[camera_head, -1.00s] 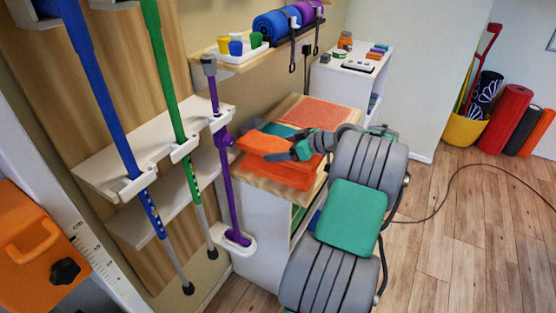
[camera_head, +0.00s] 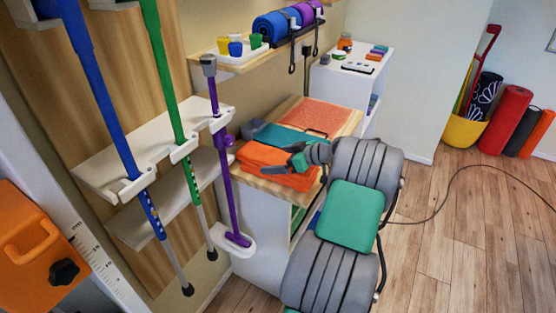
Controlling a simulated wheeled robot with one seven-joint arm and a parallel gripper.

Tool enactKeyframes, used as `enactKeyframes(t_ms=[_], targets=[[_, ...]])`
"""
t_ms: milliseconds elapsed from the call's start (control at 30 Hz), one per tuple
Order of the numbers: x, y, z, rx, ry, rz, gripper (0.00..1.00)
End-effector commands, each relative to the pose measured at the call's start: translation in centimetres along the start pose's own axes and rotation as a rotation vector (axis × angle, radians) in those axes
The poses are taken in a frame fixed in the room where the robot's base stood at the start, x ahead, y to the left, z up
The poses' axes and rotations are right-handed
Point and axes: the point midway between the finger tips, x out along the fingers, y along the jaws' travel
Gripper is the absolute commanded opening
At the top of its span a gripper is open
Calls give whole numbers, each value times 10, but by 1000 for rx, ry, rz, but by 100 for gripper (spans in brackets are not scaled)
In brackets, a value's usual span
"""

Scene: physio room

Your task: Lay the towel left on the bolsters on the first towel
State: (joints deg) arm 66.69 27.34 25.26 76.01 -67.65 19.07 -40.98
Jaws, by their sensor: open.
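Orange towels lie folded on the near end of the wooden cabinet top. The upper orange towel (camera_head: 262,153) rests flat on the orange towel beneath it (camera_head: 292,181), and their edges are hard to tell apart. My gripper (camera_head: 284,165) is open, low over the right part of the orange pile. Whether its fingers touch the cloth cannot be told. My arm hides the pile's right side. A small grey-blue block-like item (camera_head: 253,127) stands behind the pile; I cannot tell whether it is a bolster.
The cabinet top (camera_head: 262,185) also bears a flat teal item (camera_head: 285,137) and a coral one (camera_head: 318,114) beyond the pile.

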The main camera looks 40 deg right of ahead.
Motion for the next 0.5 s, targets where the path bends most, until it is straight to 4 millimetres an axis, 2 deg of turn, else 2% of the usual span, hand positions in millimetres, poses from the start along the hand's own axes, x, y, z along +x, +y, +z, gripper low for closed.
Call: enactKeyframes(t_ms=[167, 267, 500], targets=[[-8, 1, -3, 0, 1, 2, 100], [-27, 1, -2, 0, 0, 5, 100], [-90, 1, -3, 0, 0, 5, 100]])
